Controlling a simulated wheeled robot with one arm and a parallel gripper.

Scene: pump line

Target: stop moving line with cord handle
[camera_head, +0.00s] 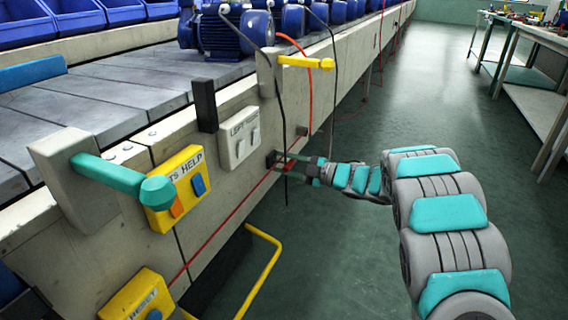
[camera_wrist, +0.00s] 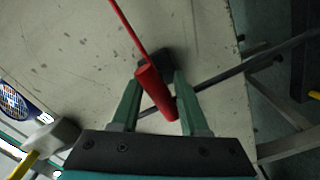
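The cord handle is a short red cylinder (camera_wrist: 156,92) on a thin red cord (camera_wrist: 128,30), tilted in the wrist view. In the head view the red handle (camera_head: 291,167) shows small beside the conveyor's side wall. My gripper (camera_wrist: 160,90) is open, with one green finger on each side of the handle. The handle lies close to both fingers, but I cannot tell if it touches either. In the head view my gripper (camera_head: 290,162) is at the wall, partly hiding the handle. The line is a grey slatted conveyor (camera_head: 95,100) carrying blue pumps (camera_head: 228,30).
A yellow arm (camera_head: 305,62) and a dark cable (camera_head: 280,95) are above my gripper. Open floor (camera_head: 425,90) lies right.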

